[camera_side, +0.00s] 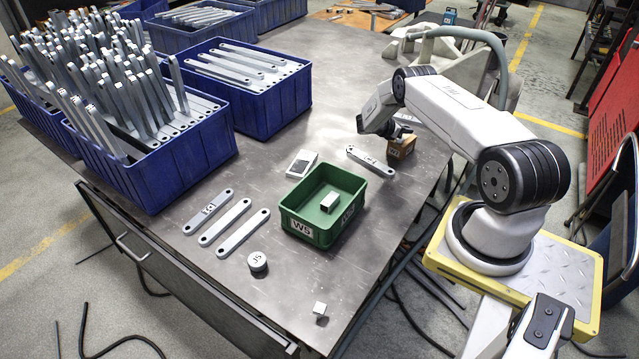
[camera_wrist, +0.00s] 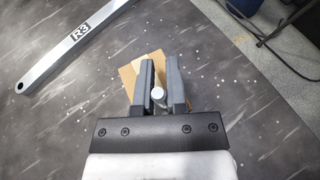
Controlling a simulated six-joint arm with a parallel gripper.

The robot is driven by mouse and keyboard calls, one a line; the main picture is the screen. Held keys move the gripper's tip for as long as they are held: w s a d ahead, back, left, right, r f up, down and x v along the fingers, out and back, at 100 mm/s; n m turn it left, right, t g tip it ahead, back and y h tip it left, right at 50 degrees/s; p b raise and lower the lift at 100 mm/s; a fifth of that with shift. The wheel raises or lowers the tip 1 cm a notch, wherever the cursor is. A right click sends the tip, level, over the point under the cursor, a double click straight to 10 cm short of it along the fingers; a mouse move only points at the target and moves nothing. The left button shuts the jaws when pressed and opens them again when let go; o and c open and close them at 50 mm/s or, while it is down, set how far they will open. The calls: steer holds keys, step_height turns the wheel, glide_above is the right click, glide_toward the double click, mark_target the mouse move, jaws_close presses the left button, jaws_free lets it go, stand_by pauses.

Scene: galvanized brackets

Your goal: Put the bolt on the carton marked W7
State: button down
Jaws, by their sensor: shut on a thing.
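In the wrist view my gripper (camera_wrist: 159,70) is shut on a small silver bolt (camera_wrist: 158,94), whose round end shows between the dark fingers. A brown carton (camera_wrist: 130,74) lies beneath the fingertips, partly hidden by them. In the side view my gripper (camera_side: 372,130) is at the far right part of the table, beside and over the brown carton (camera_side: 402,148). The bolt is not visible in that view. Marks on the carton are too small to read. I cannot tell whether the bolt touches the carton.
A green bin marked W5 (camera_side: 303,229) holds a grey block (camera_side: 329,203). A white box (camera_side: 301,163), round piece J5 (camera_side: 258,262) and several brackets lie left.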

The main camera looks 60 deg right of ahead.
steer(key=shift+f, duration=0.1)
steer(key=c, duration=0.7)
jaws_free()
steer(key=shift+o, duration=0.2)
steer(key=v, duration=1.2)
